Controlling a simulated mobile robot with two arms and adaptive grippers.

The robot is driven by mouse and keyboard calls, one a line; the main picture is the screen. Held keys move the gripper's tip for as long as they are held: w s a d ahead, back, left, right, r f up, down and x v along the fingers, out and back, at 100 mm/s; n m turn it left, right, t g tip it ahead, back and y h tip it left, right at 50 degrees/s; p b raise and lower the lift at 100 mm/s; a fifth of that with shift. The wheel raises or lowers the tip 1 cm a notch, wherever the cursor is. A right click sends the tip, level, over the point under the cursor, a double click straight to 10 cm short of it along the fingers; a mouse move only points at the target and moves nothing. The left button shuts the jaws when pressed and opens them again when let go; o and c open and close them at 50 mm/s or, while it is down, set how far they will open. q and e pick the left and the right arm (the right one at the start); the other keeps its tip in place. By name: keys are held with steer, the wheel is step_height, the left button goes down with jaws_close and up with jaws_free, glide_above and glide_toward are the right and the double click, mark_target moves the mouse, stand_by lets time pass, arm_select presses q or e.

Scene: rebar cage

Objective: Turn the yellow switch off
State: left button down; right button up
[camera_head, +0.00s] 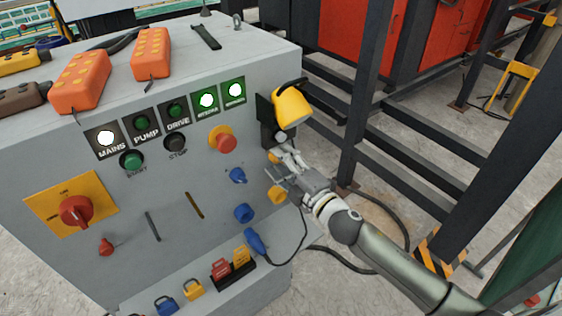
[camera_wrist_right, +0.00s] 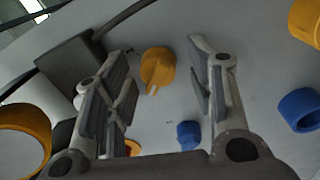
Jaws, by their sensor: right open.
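The yellow switch (camera_wrist_right: 158,70) is a round knob with a raised grip bar on the grey panel. In the right wrist view it sits between the two fingers of my right gripper (camera_wrist_right: 154,52), apart from both. In the head view, the yellow switch (camera_head: 273,157) is partly hidden by my right gripper (camera_head: 279,166), which is open and close to the panel's right edge. The finger depth relative to the knob is hard to tell. My left gripper is not in view.
A small blue switch (camera_head: 237,175) is left of the yellow one. Blue (camera_head: 243,213) and yellow (camera_head: 277,195) sockets are below. A yellow lamp-like part (camera_head: 292,106) sticks out above my gripper. The red emergency button (camera_head: 226,143) is to the upper left.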

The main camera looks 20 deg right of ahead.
steer(key=shift+d, duration=0.1)
steer(key=v, duration=0.8)
stand_by(0.7)
